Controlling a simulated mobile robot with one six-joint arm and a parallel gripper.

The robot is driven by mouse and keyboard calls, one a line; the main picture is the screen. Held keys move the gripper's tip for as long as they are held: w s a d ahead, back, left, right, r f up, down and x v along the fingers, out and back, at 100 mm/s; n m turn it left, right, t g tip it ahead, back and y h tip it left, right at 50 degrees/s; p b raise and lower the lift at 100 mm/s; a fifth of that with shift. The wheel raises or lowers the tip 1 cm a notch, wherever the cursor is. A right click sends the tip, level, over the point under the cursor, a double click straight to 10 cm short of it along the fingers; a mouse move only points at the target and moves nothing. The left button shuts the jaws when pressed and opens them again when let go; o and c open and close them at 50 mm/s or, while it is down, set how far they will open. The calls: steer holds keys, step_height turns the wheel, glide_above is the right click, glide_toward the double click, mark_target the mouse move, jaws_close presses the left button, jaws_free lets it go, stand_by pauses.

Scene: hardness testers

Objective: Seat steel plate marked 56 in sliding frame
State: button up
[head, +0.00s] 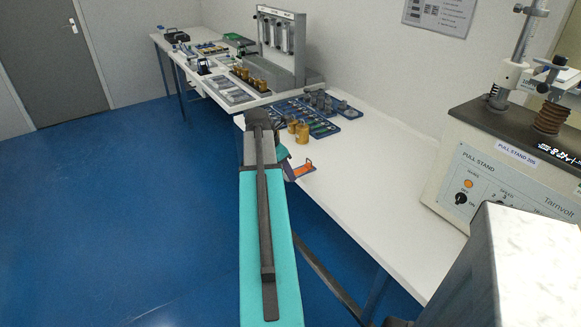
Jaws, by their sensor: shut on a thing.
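My arm, teal and grey, reaches up from the bottom middle of the head view. Beyond its far end, a short teal and dark wrist part leads to a small orange end, which looks like my gripper (302,170), over the near edge of the white bench. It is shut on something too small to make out. I cannot read a 56 anywhere or pick out the steel plate. I cannot single out the sliding frame; my arm hides part of the bench.
Brass cylinders (301,132) and blue trays (346,110) of small parts stand just past my gripper. A grey tester frame (281,45) stands farther back. A pull stand (505,165) is at right. The bench between (365,185) is clear; blue floor lies left.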

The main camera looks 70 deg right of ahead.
steer(key=shift+w, duration=0.15)
steer(key=w+a+r, duration=0.1)
steer(key=w+a, duration=2.3)
steer(key=w, duration=0.1)
steer(key=w+a, duration=0.3)
steer(key=a, duration=0.7)
steer(key=w+a+r, duration=0.1)
steer(key=w+a, duration=0.2)
steer(key=a, duration=0.8)
steer(key=w+a+r, duration=0.1)
steer(key=w+a, duration=0.3)
steer(key=a, duration=0.6)
steer(key=shift+a+r+m, duration=0.2)
steer(key=shift+a+m, duration=0.1)
steer(key=shift+s+d, duration=0.1)
steer(key=shift+d, duration=0.05)
